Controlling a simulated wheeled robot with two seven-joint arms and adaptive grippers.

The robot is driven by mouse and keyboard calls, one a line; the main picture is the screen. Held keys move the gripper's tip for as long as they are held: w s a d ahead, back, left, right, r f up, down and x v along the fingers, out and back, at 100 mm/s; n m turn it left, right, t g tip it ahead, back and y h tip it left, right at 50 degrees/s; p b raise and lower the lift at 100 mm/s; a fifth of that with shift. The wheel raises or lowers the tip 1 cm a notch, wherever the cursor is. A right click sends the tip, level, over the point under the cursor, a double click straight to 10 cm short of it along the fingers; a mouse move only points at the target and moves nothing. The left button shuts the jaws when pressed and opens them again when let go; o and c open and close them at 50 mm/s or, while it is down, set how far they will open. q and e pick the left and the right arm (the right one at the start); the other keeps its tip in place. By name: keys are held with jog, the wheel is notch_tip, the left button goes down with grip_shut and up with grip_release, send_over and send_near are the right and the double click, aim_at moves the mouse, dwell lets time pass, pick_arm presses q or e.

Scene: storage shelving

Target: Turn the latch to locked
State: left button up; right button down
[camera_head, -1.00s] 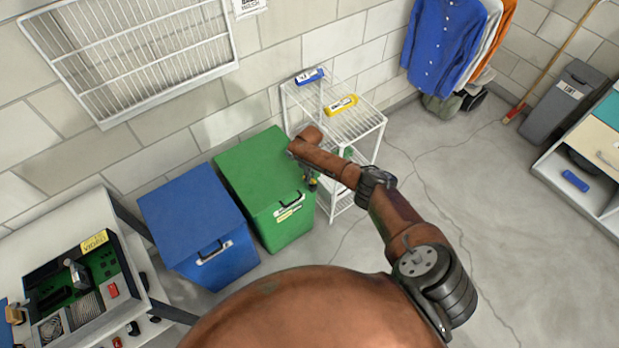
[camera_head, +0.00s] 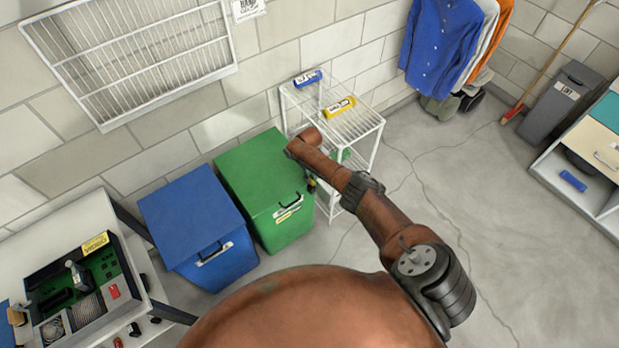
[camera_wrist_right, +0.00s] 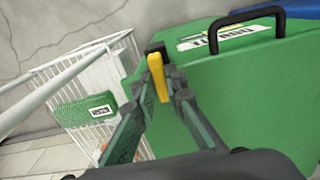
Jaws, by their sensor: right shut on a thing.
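The latch (camera_wrist_right: 157,76) is a yellow lever with a black part at its top, beside the front edge of the green bin (camera_wrist_right: 245,75) in the right wrist view. The lever stands close to upright in that view. My right gripper (camera_wrist_right: 158,92) is shut on the lever, with one finger on each side. In the head view the green bin (camera_head: 262,178) stands at the centre, and my right gripper (camera_head: 311,186) is mostly hidden behind my arm at its right side. The lock state cannot be read. My left gripper is not in view.
A white wire rack (camera_head: 345,122) stands close to the right of the green bin, holding blue and yellow items on top. A blue bin (camera_head: 192,215) is to the left. A workbench (camera_head: 60,240) is at the lower left. Open floor (camera_head: 430,190) lies to the right.

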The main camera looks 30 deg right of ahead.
jog(key=c, duration=2)
grip_release()
jog(key=shift+o, duration=0.2)
jog(key=shift+r, duration=0.1)
notch_tip(320, 180, up, 12)
